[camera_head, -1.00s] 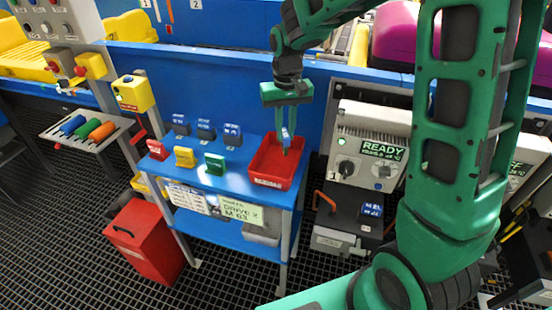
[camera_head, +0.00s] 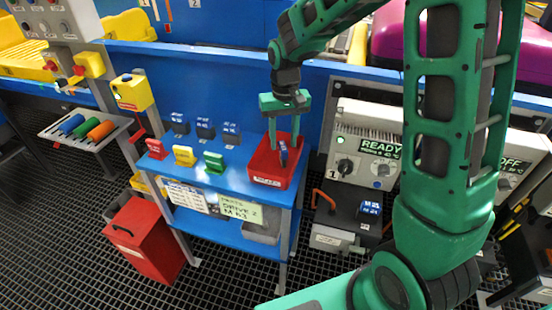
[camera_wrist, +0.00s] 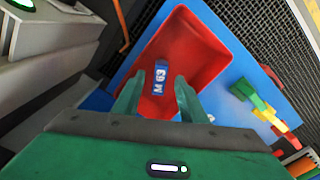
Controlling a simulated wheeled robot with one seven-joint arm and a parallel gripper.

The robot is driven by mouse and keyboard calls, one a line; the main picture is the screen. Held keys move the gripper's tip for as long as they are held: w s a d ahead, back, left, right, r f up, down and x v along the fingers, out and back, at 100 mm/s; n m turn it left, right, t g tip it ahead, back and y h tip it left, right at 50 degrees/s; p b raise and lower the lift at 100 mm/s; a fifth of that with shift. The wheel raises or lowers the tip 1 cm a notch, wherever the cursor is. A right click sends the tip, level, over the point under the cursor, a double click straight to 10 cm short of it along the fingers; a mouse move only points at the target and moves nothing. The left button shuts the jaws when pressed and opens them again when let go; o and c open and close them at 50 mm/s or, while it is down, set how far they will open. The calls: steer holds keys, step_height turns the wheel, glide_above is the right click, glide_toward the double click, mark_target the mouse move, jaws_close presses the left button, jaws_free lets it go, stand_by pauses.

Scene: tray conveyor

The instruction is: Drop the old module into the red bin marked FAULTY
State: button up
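The old module (camera_head: 283,152) is a small blue block. In the wrist view it carries a white "M 63" label (camera_wrist: 160,78). It is inside the outline of the red bin (camera_head: 262,181), just beyond my fingertips; I cannot tell whether it rests on the bin floor. The red bin also shows in the wrist view (camera_wrist: 212,50); its front label is too small to read surely. My gripper (camera_head: 284,143) is above the bin, pointing down. Its two fingers are spread, with gaps to the module in the wrist view (camera_wrist: 157,92).
The bin stands at the right end of a blue bench (camera_head: 228,185). Several blue modules (camera_head: 205,128) and red, yellow and green blocks (camera_head: 184,155) stand left of it. A grey unit reading READY (camera_head: 350,135) is at right. A lidded red box (camera_head: 148,240) stands on the floor.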

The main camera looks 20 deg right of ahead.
step_height(320, 180, up, 11)
stand_by(0.6)
steer(key=shift+f, duration=0.15)
steer(key=s+d+m, duration=0.1)
steer(key=s+d, duration=0.4)
steer(key=s, duration=0.5)
steer(key=s+d+f+m, duration=0.1)
steer(key=s+d+m, duration=0.1)
steer(key=s+d, duration=0.4)
steer(key=s+d+f+m, duration=0.1)
steer(key=s+d, duration=0.5)
steer(key=s, duration=0.9)
steer(key=shift+d+f+m, duration=0.15)
steer(key=shift+m, duration=0.45)
